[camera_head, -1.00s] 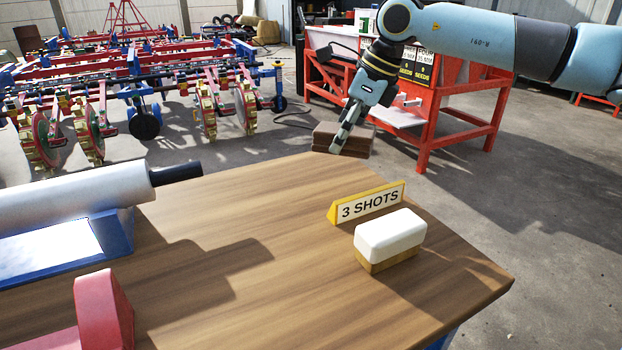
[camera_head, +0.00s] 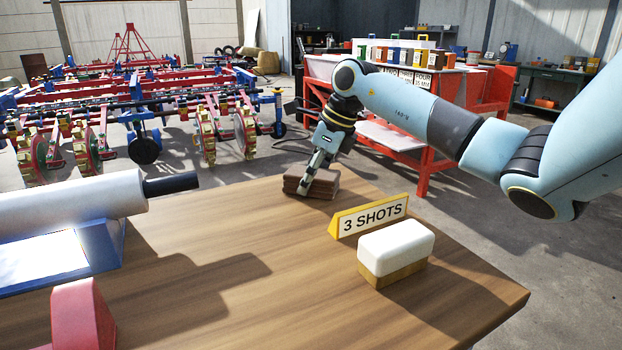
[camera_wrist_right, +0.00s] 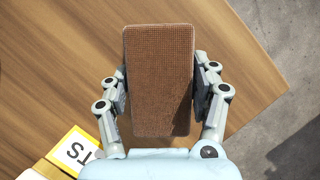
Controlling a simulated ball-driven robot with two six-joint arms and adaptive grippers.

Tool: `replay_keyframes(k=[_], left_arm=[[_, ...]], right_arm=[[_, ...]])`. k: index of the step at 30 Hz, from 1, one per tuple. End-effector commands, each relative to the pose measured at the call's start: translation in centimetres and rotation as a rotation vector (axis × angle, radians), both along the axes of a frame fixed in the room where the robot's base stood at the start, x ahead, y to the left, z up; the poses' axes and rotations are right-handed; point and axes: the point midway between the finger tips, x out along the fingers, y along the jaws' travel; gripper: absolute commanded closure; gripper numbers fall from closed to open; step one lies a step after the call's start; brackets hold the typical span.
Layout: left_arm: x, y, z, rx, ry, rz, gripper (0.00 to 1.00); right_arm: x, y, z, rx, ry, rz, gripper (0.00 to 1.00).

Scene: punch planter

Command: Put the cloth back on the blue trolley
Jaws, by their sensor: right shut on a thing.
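The cloth (camera_head: 322,186) is a brown, folded, textured block at the far edge of the wooden table top (camera_head: 250,240). My right gripper (camera_head: 308,184) comes down onto it from above and is shut on it. In the right wrist view the cloth (camera_wrist_right: 158,80) lies between the two fingers of the gripper (camera_wrist_right: 160,85), with the wooden top below. I cannot tell whether the cloth touches the wood or is just above it. The table has a wooden top; I cannot make out a separate blue trolley. My left gripper is not in view.
A yellow "3 SHOTS" sign (camera_head: 370,216) and a white block on a wooden base (camera_head: 396,248) stand to the right. A white roller on a blue stand (camera_head: 70,203) and a red part (camera_head: 80,316) are at left. The middle of the top is clear.

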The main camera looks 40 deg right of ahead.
Motion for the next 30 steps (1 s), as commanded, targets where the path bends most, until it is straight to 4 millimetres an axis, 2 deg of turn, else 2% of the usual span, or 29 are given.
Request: replay_keyframes(k=[7,8,13,25,30], left_arm=[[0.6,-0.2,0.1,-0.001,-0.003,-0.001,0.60],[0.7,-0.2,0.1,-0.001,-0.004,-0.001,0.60],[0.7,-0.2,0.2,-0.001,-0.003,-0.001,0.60],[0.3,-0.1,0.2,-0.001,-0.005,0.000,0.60],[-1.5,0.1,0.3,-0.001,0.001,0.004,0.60]], right_arm=[[0.0,0.0,-0.2,0.000,0.000,0.000,0.69],[0.0,0.0,-0.2,0.000,0.000,0.000,0.37],[0.0,0.0,-0.2,0.000,0.000,-0.001,0.15],[0.0,0.0,0.2,0.000,0.000,-0.001,0.14],[-1.2,-0.8,3.5,-0.005,-0.002,0.000,0.14]])
